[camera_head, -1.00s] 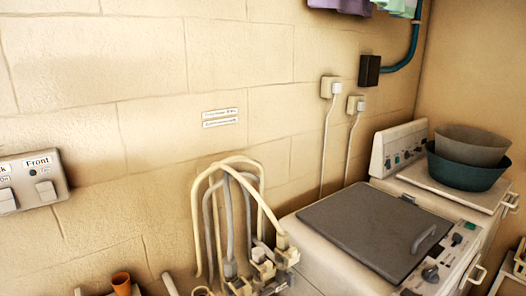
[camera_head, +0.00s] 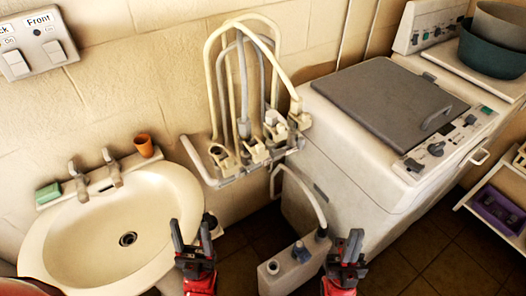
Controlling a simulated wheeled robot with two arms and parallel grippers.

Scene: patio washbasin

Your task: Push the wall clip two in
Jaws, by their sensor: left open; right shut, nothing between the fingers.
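A pale wall bracket (camera_head: 215,177) carries several clip-like fittings (camera_head: 257,152) with cream and grey hoses (camera_head: 243,85) looping up from them. I see no marking that tells which fitting is wall clip two, nor whether it is pushed in. My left gripper (camera_head: 192,238) is open and empty, in front of the basin's right edge, below and left of the bracket. My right gripper (camera_head: 346,248) is shut and empty, below and right of the bracket, beside a pale canister. Both grippers are apart from the bracket.
A cream washbasin (camera_head: 75,235) with taps, green soap (camera_head: 48,193) and an orange cup (camera_head: 143,145) is at left. A washing machine (camera_head: 340,150) with a grey lid stands right of the bracket. The canister (camera_head: 290,270) with a hose stands low between my grippers.

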